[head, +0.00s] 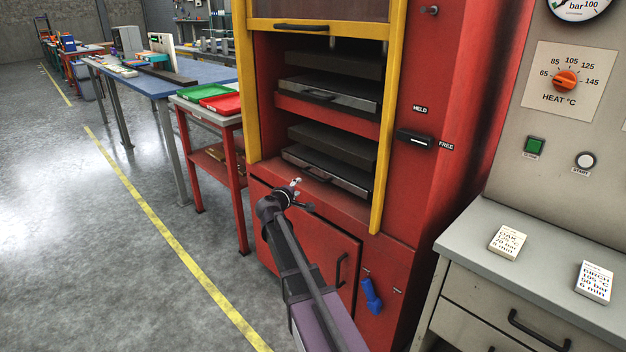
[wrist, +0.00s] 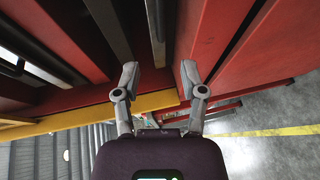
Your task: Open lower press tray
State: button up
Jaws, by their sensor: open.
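The lower press tray (head: 331,174) is a flat metal tray with a dark bar handle (head: 322,173) on its front. It sits inside the lower opening of the red press, under a thick dark plate. My gripper (head: 296,188) is just in front of the press, to the left of and slightly below that handle in the head view. In the wrist view my gripper (wrist: 159,75) has its two fingers spread with nothing held between them. A grey strip, probably the lower tray (wrist: 155,22), runs beyond the gap between the fingertips. I cannot make out its handle there.
The upper tray (head: 335,95) sits in the opening above. A yellow guard frame (head: 388,120) borders the openings. A red cupboard door (head: 310,240) is below. A side table with green and red trays (head: 222,103) stands at left. Open floor (head: 90,230) lies further left.

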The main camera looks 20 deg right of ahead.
aim_at(313, 176)
jog(key=b+x, duration=0.2)
jog(key=x, duration=1.1)
jog(key=shift+w+d+f, duration=0.2)
jog(key=shift+w+d, duration=0.05)
jog(key=shift+w, duration=0.05)
grip_shut()
